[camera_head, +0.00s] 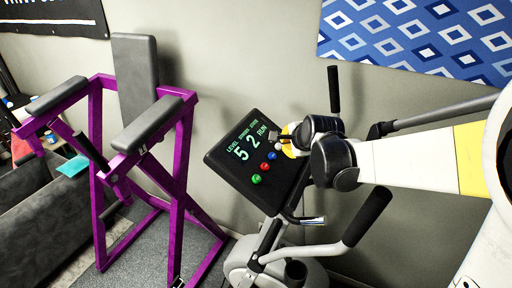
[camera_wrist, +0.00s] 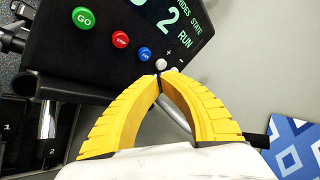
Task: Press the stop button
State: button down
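The black exercise machine console (camera_head: 225,160) has a lit screen and a row of round buttons. The green button (camera_wrist: 83,18) reads GO. The red button (camera_wrist: 120,39) has a small white label too blurred to read surely, and it also shows in the head view (camera_head: 264,167). The blue button (camera_wrist: 145,54) is beside it, and a white knob (camera_wrist: 162,64) is at the row's end. My gripper (camera_wrist: 159,75) has yellow fingers closed together at the tips, with nothing between them. The tips are close to the white knob and blue button; I cannot tell whether they touch.
The machine's black handles (camera_head: 367,217) stand below and above my arm. A purple-framed bench (camera_head: 182,150) stands to the left. A blue patterned panel (camera_head: 415,38) hangs on the grey wall. Bare wall lies between the bench and console.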

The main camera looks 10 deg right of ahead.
jog(key=shift+s+a, duration=0.1)
dwell(0.3)
jog(key=b, duration=0.6)
send_near(266, 161)
jog(key=x, duration=0.4)
jog(key=shift+w+d, duration=0.35)
jog(key=shift+w, duration=0.25)
dwell(0.4)
jog(key=shift+w+a+f+b, duration=0.1)
jog(key=shift+a+f+b, duration=0.1)
jog(key=shift+f+b, duration=0.15)
jog(key=shift+w+a+f+b, duration=0.15)
jog(key=shift+a+f+b, duration=0.05)
jog(key=shift+f+b, duration=0.2)
dwell(0.7)
jog(key=shift+r, duration=0.15)
jog(key=shift+s+d+r+p, duration=0.3)
jog(key=shift+d+r+p, duration=0.15)
jog(key=shift+r, duration=0.2)
